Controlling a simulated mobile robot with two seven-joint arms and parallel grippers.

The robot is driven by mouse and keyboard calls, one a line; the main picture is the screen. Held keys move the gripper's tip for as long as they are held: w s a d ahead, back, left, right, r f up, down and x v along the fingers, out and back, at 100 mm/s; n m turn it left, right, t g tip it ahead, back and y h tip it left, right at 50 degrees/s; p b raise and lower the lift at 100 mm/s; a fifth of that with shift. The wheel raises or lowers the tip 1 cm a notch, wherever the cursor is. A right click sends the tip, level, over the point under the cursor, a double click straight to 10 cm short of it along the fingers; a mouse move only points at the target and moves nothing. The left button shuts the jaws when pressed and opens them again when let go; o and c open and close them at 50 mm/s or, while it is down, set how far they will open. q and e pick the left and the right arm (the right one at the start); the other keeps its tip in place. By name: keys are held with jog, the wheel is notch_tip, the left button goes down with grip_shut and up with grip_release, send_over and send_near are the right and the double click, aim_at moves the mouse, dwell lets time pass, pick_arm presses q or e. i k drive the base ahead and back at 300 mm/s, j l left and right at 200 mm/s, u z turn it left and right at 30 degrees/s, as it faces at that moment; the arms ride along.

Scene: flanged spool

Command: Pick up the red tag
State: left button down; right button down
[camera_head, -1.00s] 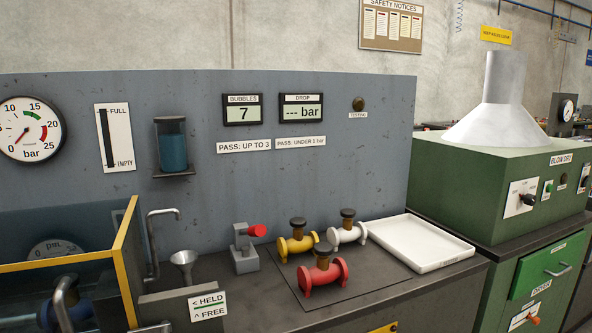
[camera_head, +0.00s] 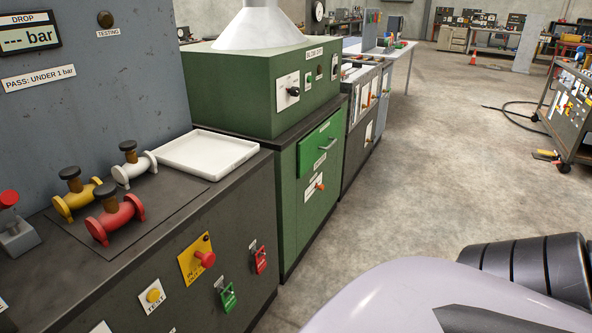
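A red tag (camera_head: 260,260) hangs on the dark front panel of the near bench, close to its right edge. A green tag (camera_head: 228,297) hangs lower and to its left on the same panel. Neither of my grippers is in view. A pale, rounded arm link of mine with dark ribbed parts fills the lower right corner, well right of the red tag.
The bench top holds a red spool (camera_head: 115,219), a yellow spool (camera_head: 76,196), a white spool (camera_head: 133,165) and a white tray (camera_head: 207,154). A green cabinet (camera_head: 250,92) stands beside the bench. The concrete floor (camera_head: 430,170) is open to the right.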

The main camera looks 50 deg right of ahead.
aim_at(261, 264)
jog(key=z, duration=1.25)
jog(key=i+l+u, duration=0.15)
jog(key=u, duration=0.2)
jog(key=i+l+u, duration=0.1)
jog(key=l+u, duration=0.2)
jog(key=i+l+u, duration=0.15)
jog(key=l, duration=0.25)
jog(key=i+l+u, duration=0.15)
jog(key=l, duration=0.25)
jog(key=i+l, duration=0.15)
jog(key=l, duration=0.4)
jog(key=i+l, duration=0.1)
jog(key=l, duration=0.5)
jog(key=i+l+u, duration=0.1)
jog(key=l, duration=0.45)
jog(key=i+l, duration=0.15)
jog(key=l, duration=0.45)
jog(key=i+l, duration=0.1)
jog(key=l, duration=0.45)
jog(key=u, duration=0.05)
